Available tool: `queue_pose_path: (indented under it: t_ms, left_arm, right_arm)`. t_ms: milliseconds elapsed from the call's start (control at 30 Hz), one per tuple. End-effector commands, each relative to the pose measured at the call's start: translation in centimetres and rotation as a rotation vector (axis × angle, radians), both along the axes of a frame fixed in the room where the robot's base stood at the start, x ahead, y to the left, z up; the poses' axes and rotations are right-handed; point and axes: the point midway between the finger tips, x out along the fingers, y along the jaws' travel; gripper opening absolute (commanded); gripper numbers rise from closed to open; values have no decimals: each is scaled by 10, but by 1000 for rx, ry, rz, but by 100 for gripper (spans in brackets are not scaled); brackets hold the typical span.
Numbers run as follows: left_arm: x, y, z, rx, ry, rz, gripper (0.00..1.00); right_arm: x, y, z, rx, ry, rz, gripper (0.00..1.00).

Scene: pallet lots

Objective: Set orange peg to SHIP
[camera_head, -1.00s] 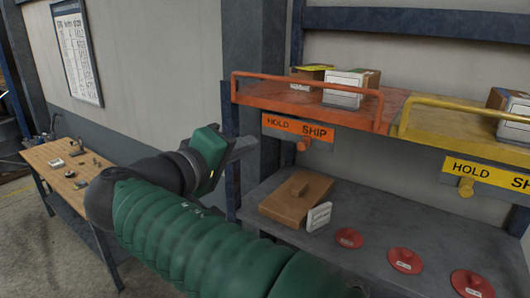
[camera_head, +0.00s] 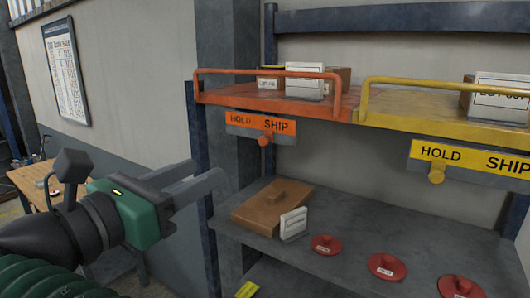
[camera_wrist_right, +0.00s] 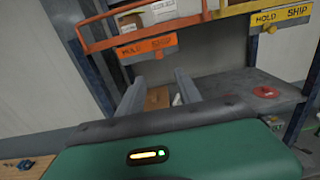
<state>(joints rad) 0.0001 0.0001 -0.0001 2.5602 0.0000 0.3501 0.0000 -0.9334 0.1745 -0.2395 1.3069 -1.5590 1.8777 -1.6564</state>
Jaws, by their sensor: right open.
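The orange peg (camera_head: 265,140) sticks out below the orange HOLD/SHIP label (camera_head: 260,124), under the orange shelf. My left gripper is not in view.
The orange shelf (camera_head: 225,96) has a front rail and boxes. A yellow shelf (camera_head: 400,107) with its own label and yellow peg (camera_head: 437,174) is to the right. Below, a grey shelf (camera_head: 350,205) holds a brown block, a white card and red discs. A blue post (camera_head: 201,150) stands near the fingers.

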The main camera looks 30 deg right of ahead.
Motion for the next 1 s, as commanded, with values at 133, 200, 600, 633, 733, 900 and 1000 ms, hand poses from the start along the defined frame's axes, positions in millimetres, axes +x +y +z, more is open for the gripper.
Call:
queue_pose_path:
  t_ms: [133,200,600,633,733,900,1000]
  left_arm:
    - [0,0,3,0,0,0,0]
    - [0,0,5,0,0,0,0]
    - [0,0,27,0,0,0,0]
    - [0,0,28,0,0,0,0]
    - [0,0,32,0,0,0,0]
    - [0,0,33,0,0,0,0]
    - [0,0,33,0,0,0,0]
  right_arm:
    - [6,-14,2,-7,14,-3,41]
    - [11,-28,2,-6,15,-5,41]
    - [50,-123,4,-7,13,-5,41]
    - [52,-129,4,-6,13,-4,41]
    - [59,-144,3,-7,13,-3,41]
    - [64,-155,1,-5,12,0,41]
    - [64,-156,0,-6,12,0,41]
